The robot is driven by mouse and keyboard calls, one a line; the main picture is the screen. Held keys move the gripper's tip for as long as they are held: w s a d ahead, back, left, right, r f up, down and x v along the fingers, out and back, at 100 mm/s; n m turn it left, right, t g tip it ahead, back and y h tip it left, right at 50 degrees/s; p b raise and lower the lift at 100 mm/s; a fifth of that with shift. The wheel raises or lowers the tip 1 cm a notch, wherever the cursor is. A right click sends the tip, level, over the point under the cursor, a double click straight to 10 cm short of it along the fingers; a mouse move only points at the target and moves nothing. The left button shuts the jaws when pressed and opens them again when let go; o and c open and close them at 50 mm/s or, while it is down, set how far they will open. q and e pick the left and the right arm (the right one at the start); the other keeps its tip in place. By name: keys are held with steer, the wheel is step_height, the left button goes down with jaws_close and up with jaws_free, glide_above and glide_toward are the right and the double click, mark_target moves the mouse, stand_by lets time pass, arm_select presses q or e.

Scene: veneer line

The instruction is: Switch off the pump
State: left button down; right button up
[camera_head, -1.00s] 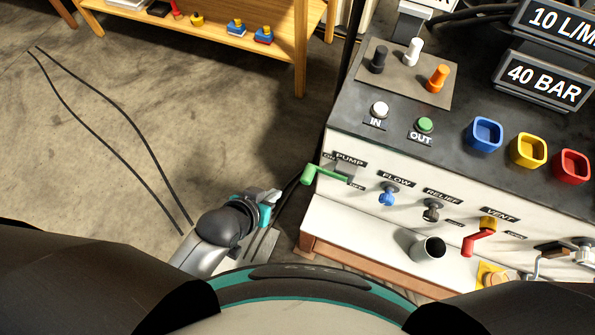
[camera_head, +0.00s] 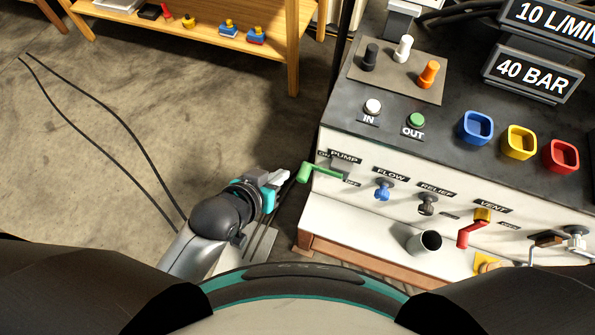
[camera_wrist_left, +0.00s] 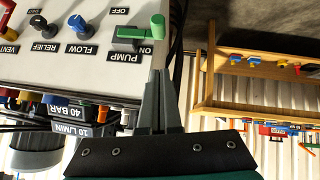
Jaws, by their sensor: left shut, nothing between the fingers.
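The pump lever (camera_head: 322,172) is green and sits at the left end of the white front panel, under the PUMP label (camera_head: 344,157). ON is marked on its upper left and OFF on its lower right. Its grip end sticks out at the panel's left edge. The lever also shows in the left wrist view (camera_wrist_left: 142,33), with the labels upside down. My left gripper (camera_head: 284,177) is shut and empty, just left of the lever's grip end with a small gap. Its grey fingertips (camera_wrist_left: 160,76) lie below the lever in the wrist view. My right gripper is not in view.
Right of the lever are a blue FLOW knob (camera_head: 383,190), a dark RELIEF knob (camera_head: 428,203) and a red VENT lever (camera_head: 471,232). A grey cup (camera_head: 424,242) is on the ledge below. A wooden shelf (camera_head: 200,32) stands at the back left. Cables lie on the floor.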

arm_select(q)
steer(key=b, duration=0.2)
glide_above(303, 169)
steer(key=s+a, duration=0.2)
steer(key=s, duration=0.1)
step_height(303, 169, down, 6)
steer(key=shift+w+d+f+b, duration=0.15)
steer(key=shift+f+b, duration=0.25)
steer(key=shift+f, duration=0.55)
steer(key=shift+w+d+f+b, duration=0.15)
steer(key=shift+f+b, duration=0.25)
steer(key=shift+f, duration=0.5)
steer(key=shift+s+f, duration=0.1)
